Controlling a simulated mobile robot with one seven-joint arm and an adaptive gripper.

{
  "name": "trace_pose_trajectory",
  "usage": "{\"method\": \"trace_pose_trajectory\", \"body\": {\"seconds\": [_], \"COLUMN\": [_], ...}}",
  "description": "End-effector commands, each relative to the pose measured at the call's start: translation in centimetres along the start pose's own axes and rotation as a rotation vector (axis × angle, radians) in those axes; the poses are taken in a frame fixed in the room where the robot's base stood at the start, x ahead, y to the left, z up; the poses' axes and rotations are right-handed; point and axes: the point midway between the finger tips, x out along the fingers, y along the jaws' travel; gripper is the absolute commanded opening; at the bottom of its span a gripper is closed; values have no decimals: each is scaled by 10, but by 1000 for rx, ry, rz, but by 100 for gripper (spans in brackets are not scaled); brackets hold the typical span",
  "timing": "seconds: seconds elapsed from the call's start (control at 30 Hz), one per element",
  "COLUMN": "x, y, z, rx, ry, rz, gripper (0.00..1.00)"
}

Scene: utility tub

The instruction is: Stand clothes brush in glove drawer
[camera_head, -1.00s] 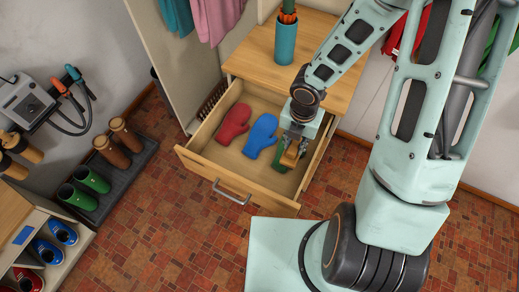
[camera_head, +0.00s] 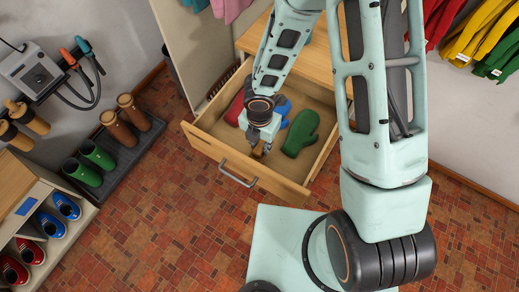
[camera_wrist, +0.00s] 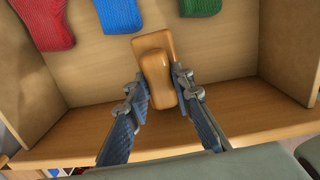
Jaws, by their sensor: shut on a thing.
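The glove drawer (camera_head: 280,188) is pulled open. The clothes brush (camera_wrist: 158,78), smooth and orange-brown, is between the fingers of my gripper (camera_wrist: 160,100) in the wrist view. My gripper (camera_head: 258,147) is shut on it, inside the front part of the drawer near the front board. The brush (camera_head: 258,152) shows only in part below my gripper in the head view. I cannot tell whether its lower end touches the drawer floor. A red mitten (camera_head: 234,109), a blue mitten (camera_head: 284,107) and a green mitten (camera_head: 301,133) lie behind it; my arm partly hides the red and blue ones.
The drawer's front board (camera_wrist: 240,127) and side wall (camera_wrist: 288,45) stand close around my gripper. The wooden cabinet top (camera_head: 310,55) is above and behind the drawer. Boots stand on a dark tray (camera_head: 130,158) to the left. The tiled floor before the drawer is clear.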

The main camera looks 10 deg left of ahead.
Motion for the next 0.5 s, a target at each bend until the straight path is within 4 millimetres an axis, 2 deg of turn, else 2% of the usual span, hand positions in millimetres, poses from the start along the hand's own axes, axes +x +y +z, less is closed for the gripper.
{"method": "trace_pose_trajectory", "body": {"seconds": [0.1,0.2,0.47,0.5], "x": [20,32,34,34], "y": [3,3,2,2], "z": [-4,-4,-3,-3], "rx": [-3,-4,0,0], "ry": [1,1,0,1], "rz": [-1,0,0,0], "gripper": [0,0,0,24]}}
